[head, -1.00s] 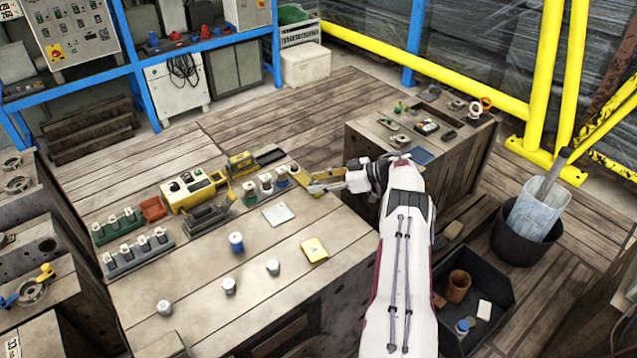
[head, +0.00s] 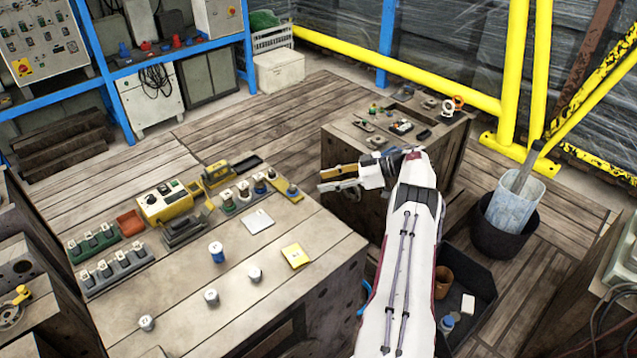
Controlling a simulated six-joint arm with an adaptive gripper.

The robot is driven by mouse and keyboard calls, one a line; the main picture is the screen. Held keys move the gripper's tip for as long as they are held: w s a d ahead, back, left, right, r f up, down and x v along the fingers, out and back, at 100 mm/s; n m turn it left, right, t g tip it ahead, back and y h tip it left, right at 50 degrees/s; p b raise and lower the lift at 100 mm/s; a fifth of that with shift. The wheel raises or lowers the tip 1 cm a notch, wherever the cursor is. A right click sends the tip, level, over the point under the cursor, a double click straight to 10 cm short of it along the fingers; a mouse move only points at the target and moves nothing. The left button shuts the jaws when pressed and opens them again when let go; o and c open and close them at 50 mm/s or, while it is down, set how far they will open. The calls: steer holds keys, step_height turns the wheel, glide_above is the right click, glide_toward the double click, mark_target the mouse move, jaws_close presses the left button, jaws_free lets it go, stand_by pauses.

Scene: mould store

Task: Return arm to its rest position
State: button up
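My gripper (head: 321,181) is at the end of my white arm, beyond the right edge of the wooden workbench (head: 320,262). Its two fingers point left and stand apart with a gap between them. Nothing shows between the fingers. The gripper looks clear of the bench top and of the yellow strip-like piece (head: 287,190) on the bench's far right corner. My arm hides part of the floor and part of the black bin on the right.
The bench holds several small cylinders (head: 217,253), a yellow pad (head: 295,256), a white card (head: 258,222) and a yellow device (head: 165,203). A second wooden block (head: 343,148) with small parts stands behind my gripper. A black bin (head: 481,262) and a bucket (head: 505,236) stand right of my arm.

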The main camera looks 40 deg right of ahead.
steer(key=shift+s+d+r, duration=0.15)
steer(key=shift+s+d, duration=0.15)
steer(key=shift+s, duration=0.05)
stand_by(0.6)
